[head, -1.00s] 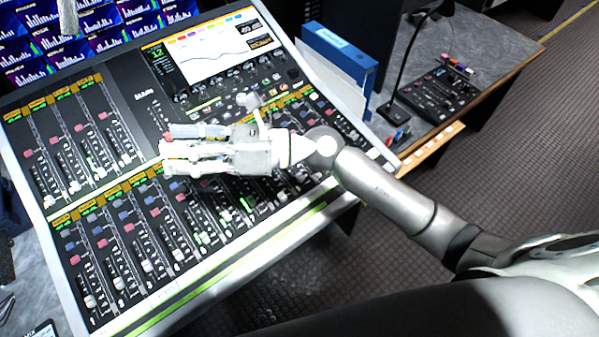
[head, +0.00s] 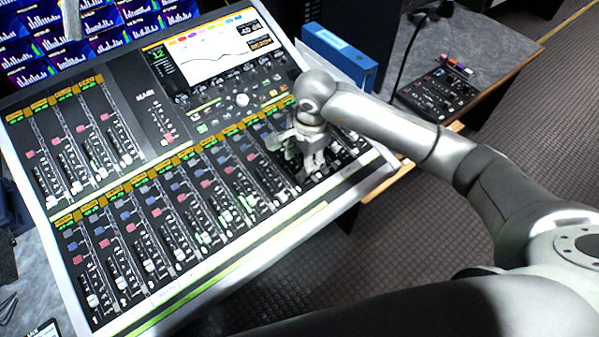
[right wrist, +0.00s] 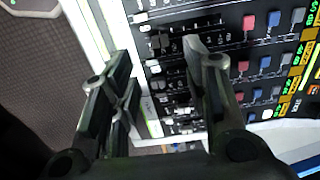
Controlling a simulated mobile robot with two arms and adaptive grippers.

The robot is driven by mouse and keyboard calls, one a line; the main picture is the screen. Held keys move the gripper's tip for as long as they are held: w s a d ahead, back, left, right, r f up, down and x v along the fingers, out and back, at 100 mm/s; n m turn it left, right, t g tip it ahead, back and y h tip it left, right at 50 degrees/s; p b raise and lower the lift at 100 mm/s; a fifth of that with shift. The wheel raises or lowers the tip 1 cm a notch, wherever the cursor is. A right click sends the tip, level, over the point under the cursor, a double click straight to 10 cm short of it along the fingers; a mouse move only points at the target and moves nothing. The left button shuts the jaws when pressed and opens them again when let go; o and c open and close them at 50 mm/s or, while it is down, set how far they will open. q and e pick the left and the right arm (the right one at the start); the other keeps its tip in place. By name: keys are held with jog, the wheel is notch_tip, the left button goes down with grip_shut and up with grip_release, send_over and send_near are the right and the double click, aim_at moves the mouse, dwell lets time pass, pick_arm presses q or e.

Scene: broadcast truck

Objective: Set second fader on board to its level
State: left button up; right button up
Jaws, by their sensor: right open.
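The mixing board (head: 270,220) fills the middle of the head view, with a lower row of faders and a shorter bank at upper left. The second fader from the left in the lower row (head: 122,283) has its cap near the bottom of its slot; which fader the task means I cannot tell. My right gripper (head: 310,168) points down over the right end of the lower row and hides faders there. In the right wrist view its fingers (right wrist: 158,55) are apart, with fader strips (right wrist: 185,75) beyond them. My left gripper is not in view.
A screen (head: 220,45) is at the board's top. A blue binder (head: 338,55) stands behind the board. A small control panel (head: 438,95) and a gooseneck microphone (head: 405,55) are on the desk at right. Monitors (head: 100,30) line the back left.

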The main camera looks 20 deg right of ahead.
aim_at(299, 177)
jog(key=f, duration=0.3)
jog(key=f+p, duration=0.1)
jog(key=f, duration=0.1)
jog(key=w+f, duration=0.1)
jog(key=f, duration=0.2)
jog(key=shift+a+f+p, duration=0.25)
jog(key=shift+f+p, duration=0.1)
grip_shut()
